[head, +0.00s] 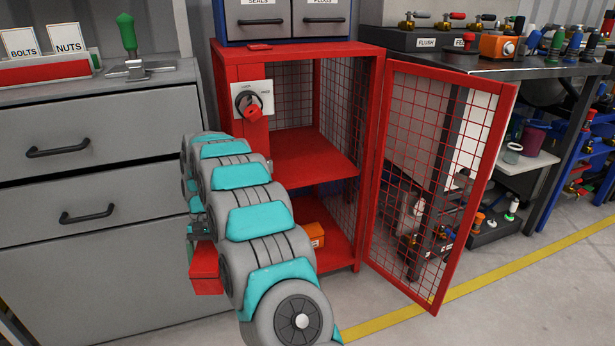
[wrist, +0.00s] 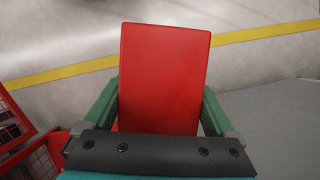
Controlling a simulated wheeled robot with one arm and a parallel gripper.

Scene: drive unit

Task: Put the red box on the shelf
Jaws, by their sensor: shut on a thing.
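The red box (wrist: 163,75) fills the middle of the wrist view between the two green fingers of my gripper (wrist: 160,112), which is shut on it. In the head view the red box (head: 206,270) shows partly at the lower left of my arm, in front of the grey drawers; my arm hides the rest of it and most of the gripper. The shelf (head: 308,155) is a red board inside a red mesh cabinet, up and to the right of the box. The cabinet door (head: 440,170) stands wide open to the right.
An orange box (head: 314,235) sits on the cabinet's lower level. Grey drawers (head: 90,180) stand left; a crowded workbench (head: 520,68) stands right. The middle shelf looks clear where visible.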

